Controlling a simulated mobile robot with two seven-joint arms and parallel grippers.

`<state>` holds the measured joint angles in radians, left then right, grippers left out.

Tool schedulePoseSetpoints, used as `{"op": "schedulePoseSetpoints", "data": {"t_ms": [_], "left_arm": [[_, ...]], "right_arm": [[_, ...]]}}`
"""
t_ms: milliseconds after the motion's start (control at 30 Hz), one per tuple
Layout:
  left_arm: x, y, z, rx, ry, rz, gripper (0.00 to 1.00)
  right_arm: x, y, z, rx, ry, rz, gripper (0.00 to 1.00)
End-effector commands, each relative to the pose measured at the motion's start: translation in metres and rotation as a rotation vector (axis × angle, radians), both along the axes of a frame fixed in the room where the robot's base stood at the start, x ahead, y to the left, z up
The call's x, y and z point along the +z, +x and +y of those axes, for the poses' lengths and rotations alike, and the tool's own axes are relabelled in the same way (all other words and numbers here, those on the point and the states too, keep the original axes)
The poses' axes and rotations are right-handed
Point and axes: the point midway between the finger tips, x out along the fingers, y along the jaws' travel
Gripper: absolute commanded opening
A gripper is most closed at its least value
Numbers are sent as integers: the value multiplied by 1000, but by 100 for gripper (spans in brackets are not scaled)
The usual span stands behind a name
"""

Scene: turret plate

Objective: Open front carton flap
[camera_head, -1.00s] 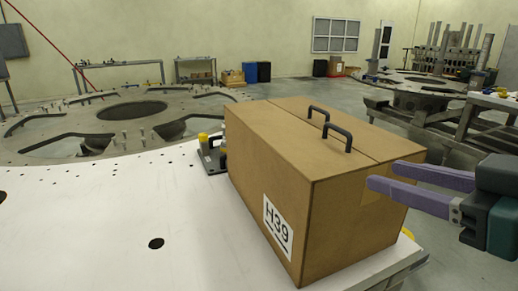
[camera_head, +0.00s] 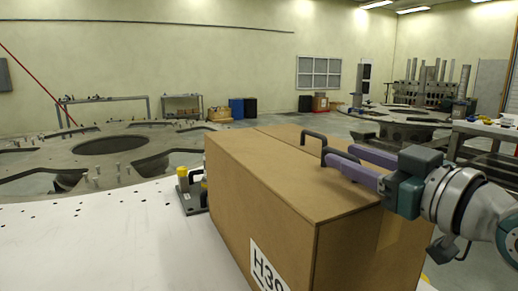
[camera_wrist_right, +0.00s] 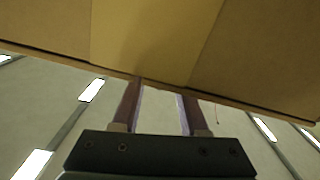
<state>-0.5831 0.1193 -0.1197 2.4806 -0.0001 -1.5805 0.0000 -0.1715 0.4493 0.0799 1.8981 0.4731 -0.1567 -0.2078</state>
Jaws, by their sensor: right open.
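A closed brown cardboard carton (camera_head: 270,195) stands on the white plate, with an H39 label (camera_head: 266,267) on its side. A seam divides its top, and the near front flap (camera_head: 285,183) lies flat. In the right wrist view, the open fingers (camera_wrist_right: 160,92) point at the carton's taped edge (camera_wrist_right: 150,40). My left gripper is out of view.
The white plate (camera_head: 90,240) is mostly clear left of the carton. A grey clamp with a yellow knob (camera_head: 190,188) stands beside the carton's left side. A large grey turret ring (camera_head: 60,165) lies behind at left.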

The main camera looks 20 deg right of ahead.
Motion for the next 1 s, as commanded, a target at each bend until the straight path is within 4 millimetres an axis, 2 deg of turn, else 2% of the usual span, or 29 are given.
{"op": "schedulePoseSetpoints", "data": {"t_ms": [167, 467, 867, 1000], "left_arm": [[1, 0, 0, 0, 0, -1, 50], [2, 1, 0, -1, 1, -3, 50], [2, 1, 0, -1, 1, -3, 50], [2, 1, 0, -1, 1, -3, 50]], "right_arm": [[0, 13, 1, 0, 1, -1, 44], [0, 15, 2, 1, 0, 1, 44], [0, 15, 1, 1, 0, 1, 1], [0, 15, 1, 0, 0, 1, 0]]}}
